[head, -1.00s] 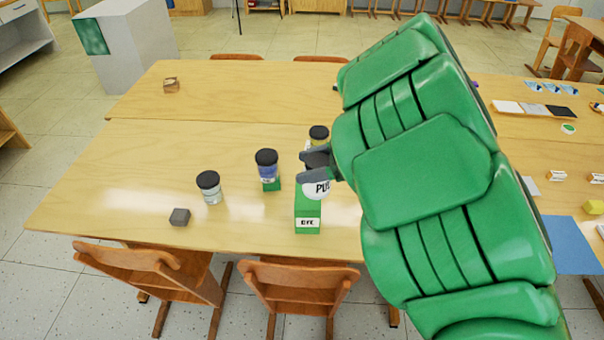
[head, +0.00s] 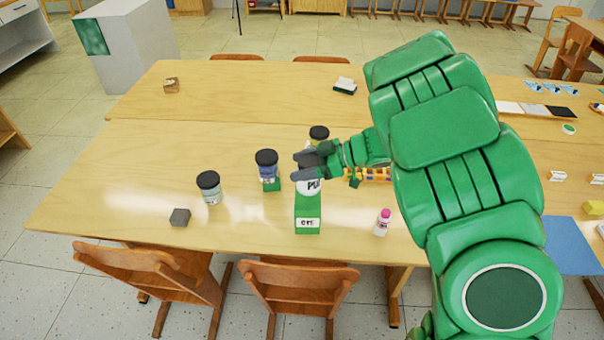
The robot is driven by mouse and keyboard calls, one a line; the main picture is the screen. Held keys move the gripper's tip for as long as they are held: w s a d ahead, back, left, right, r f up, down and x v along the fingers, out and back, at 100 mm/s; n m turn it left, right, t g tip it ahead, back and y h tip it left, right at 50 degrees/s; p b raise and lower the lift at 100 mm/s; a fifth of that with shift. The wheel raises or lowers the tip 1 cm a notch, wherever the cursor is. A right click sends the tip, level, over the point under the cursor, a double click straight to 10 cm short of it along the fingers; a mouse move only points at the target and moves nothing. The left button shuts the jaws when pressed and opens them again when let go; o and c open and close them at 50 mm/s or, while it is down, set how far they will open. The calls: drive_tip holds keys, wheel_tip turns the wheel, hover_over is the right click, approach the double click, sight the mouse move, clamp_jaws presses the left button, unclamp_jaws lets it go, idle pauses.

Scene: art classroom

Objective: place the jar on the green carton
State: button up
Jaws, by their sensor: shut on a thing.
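The green carton (head: 307,216) with a white label stands upright near the front edge of the table. A white jar (head: 312,185) with dark lettering is upright right over the carton's top. I cannot tell whether its base touches the carton. My gripper (head: 308,163) reaches in from the right and is shut on the jar near its top, hiding most of its lid.
Nearby stand a blue jar (head: 267,162) over a small green block, a pale jar (head: 208,186), a black-lidded jar (head: 319,134) behind, and a pink-capped bottle (head: 384,222). A grey cube (head: 179,217) lies front left. The left of the table (head: 120,170) is mostly clear.

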drive_tip(key=shift+w+a+f, duration=0.1)
drive_tip(key=shift+w+f, duration=0.05)
drive_tip(key=shift+f, duration=1.6)
drive_tip(key=shift+f, duration=0.15)
drive_tip(key=o, duration=1.6)
drive_tip(key=shift+r, duration=0.2)
drive_tip(key=shift+v, duration=6.05)
